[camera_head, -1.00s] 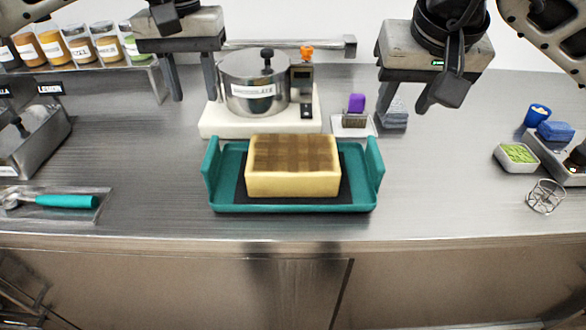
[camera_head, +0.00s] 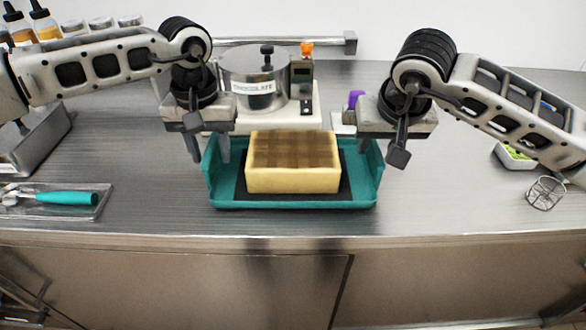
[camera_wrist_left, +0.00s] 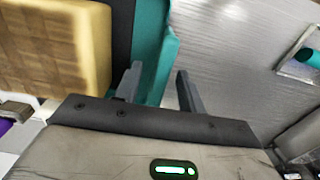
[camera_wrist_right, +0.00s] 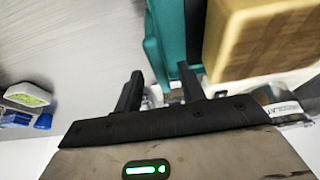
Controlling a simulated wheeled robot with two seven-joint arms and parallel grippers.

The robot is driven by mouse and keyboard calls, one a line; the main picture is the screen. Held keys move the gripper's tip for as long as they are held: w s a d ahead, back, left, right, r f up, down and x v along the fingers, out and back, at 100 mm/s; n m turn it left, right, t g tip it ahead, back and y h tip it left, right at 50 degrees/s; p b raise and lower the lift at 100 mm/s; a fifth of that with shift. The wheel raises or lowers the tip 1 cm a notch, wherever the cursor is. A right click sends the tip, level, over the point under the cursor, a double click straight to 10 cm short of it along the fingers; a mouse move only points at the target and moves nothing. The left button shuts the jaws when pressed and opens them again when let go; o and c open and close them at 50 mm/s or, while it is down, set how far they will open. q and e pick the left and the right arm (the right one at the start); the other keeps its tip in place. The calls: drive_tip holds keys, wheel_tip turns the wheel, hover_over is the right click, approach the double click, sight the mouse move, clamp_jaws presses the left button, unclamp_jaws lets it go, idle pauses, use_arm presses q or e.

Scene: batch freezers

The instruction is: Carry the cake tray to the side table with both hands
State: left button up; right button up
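A teal cake tray (camera_head: 290,203) with a black mat lies on the metal counter, a raised handle at each end. A rectangular yellow cake with a brown checked top (camera_head: 292,165) sits on it. My left gripper (camera_head: 208,156) points down at the tray's left handle; in the left wrist view its fingers (camera_wrist_left: 157,80) are open, one on each side of the teal handle. My right gripper (camera_head: 378,145) is over the right handle; in the right wrist view its fingers (camera_wrist_right: 160,82) are open with the teal handle between their lines. Contact with either handle cannot be seen.
A steel pot (camera_head: 255,85) on a white base stands behind the tray, with a purple-topped item (camera_head: 355,98) beside it. A teal-handled scoop (camera_head: 65,198) lies at left. A wire whisk (camera_head: 545,192) and green-filled bowl (camera_head: 515,155) are at right. The counter's front strip is clear.

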use_arm(q)
drive_tip(key=shift+f, duration=1.25)
use_arm(e)
drive_tip(key=shift+x, duration=1.25)
use_arm(q)
drive_tip(key=shift+c, duration=0.3)
use_arm(e)
drive_tip(key=shift+c, duration=0.3)
use_arm(q)
clamp_jaws()
use_arm(e)
clamp_jaws()
use_arm(q)
drive_tip(key=shift+r, duration=0.15)
use_arm(e)
drive_tip(key=shift+r, duration=0.15)
